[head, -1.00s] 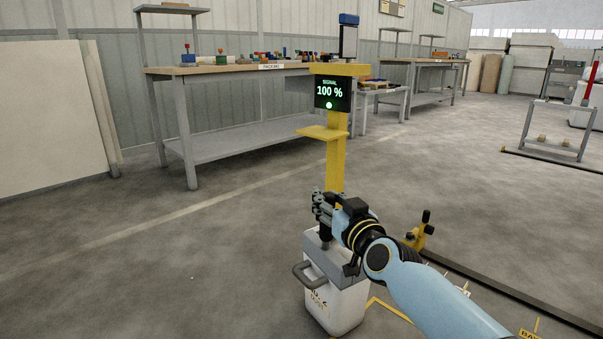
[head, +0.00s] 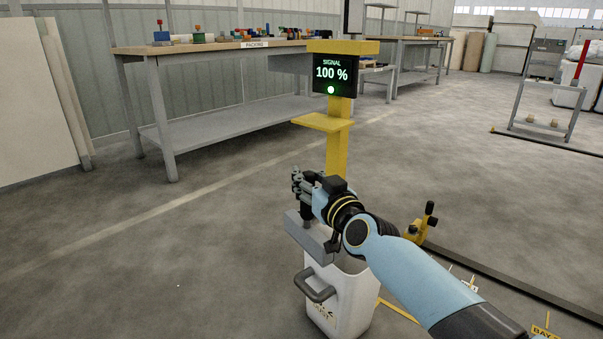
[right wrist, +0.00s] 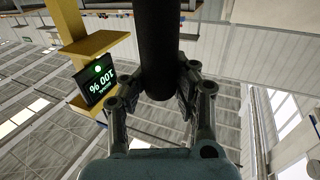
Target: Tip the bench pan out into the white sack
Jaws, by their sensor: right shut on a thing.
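My right gripper (head: 304,188) is shut on the dark upright handle of a flat grey piece (head: 308,236), which looks like a lid. It is held above and left of the top of a white bin (head: 342,300) with a grey side handle. In the right wrist view the fingers close on a thick black cylinder (right wrist: 160,50). I cannot make out the bench pan for certain. A pale, soft-looking heap (head: 584,50) at the far right may be the white sack; it is too small to tell. My left gripper is not in view.
A yellow post with a screen (head: 333,74) reading "SIGNAL 100 %" stands just behind the bin. A packing bench (head: 215,48) with small coloured items is at the back left. A dark floor rail (head: 500,286) runs at the right. The floor at left is clear.

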